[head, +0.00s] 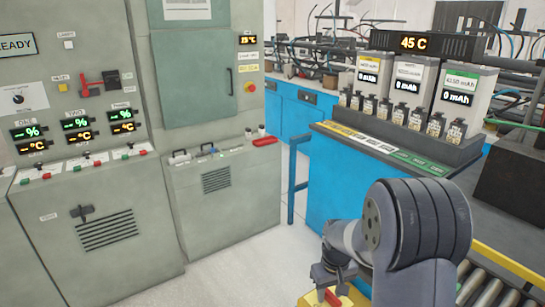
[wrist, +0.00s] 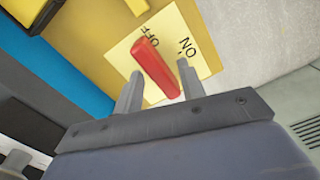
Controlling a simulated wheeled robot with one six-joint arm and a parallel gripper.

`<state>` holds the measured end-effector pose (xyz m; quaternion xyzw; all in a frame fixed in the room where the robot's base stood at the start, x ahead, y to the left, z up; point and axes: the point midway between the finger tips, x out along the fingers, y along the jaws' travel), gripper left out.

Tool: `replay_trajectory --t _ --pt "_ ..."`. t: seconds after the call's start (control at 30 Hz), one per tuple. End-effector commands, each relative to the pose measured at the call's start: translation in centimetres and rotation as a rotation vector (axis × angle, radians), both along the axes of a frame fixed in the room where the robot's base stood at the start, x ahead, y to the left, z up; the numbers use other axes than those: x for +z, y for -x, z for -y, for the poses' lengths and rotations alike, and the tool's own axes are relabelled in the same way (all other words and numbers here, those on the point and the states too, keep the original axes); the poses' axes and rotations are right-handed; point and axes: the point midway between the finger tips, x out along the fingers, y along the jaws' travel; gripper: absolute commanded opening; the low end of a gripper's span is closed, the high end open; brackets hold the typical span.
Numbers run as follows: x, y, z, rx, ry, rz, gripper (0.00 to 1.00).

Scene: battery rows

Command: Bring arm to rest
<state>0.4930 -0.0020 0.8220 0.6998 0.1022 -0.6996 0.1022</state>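My gripper (wrist: 160,66) is open, its two grey fingers spread apart in the wrist view. A red switch lever (wrist: 155,68) lies between the fingers, with gaps showing on both sides near the tips. The lever sits on a pale yellow plate (wrist: 205,62) marked OFF and ON, and its far end lies beside the OFF label. In the head view my arm reaches down at the lower right, with my gripper (head: 332,277) low over a yellow box (head: 356,294). A bit of the red lever (head: 332,298) shows below the gripper.
A blue bench (head: 340,185) with a charging rack of three battery units (head: 412,85) stands behind my arm. A roller conveyor (head: 490,292) with a yellow rail lies at right. Grey control cabinets (head: 75,200) stand at left. The floor (head: 240,270) between is clear.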

Motion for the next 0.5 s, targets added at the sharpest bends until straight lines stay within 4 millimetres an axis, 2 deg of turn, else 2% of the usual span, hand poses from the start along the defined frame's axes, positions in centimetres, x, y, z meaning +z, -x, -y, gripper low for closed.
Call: replay_trajectory --t 0.5 --pt "0.03 0.02 0.0 -0.413 0.0 -0.001 0.38"
